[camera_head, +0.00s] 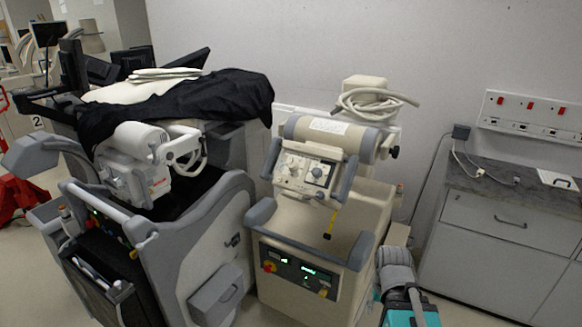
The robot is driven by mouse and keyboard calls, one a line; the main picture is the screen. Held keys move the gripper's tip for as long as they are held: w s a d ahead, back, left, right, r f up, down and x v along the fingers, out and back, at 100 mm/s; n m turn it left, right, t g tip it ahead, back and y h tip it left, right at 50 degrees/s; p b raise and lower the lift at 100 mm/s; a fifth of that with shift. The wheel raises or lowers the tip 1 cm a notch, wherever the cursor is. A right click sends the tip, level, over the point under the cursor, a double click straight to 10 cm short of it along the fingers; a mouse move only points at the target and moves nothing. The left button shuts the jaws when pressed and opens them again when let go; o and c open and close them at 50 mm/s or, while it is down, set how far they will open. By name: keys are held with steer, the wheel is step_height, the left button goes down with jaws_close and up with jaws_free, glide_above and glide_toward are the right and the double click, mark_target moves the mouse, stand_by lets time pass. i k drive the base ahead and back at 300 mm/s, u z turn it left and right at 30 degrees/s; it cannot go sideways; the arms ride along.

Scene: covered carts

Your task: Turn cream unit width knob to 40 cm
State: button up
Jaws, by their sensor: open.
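The cream unit (322,240) stands in the middle, a wheeled cart with grey bumpers. Its upper head is a cream cylinder (326,133) with a control panel (304,171) tilted towards me, between two grey handles. The panel carries several small knobs, including a dark grey-blue one (317,171) on its right part. The labels are too small to read, so I cannot tell which is the width knob or its setting. A grey and teal part at the lower right appears to be my arm, well below and right of the panel. My gripper cannot be made out.
A second, grey-white unit (210,225) stands close on the left, partly under a black cover (180,105). A coiled hose (368,102) lies on top behind. A grey cabinet (500,245) stands right, with some clear floor before it.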

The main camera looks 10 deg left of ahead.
mark_target(292, 166)
steer(key=k, duration=0.9)
steer(key=u, duration=0.5)
steer(key=i, duration=1)
steer(key=z, duration=0.05)
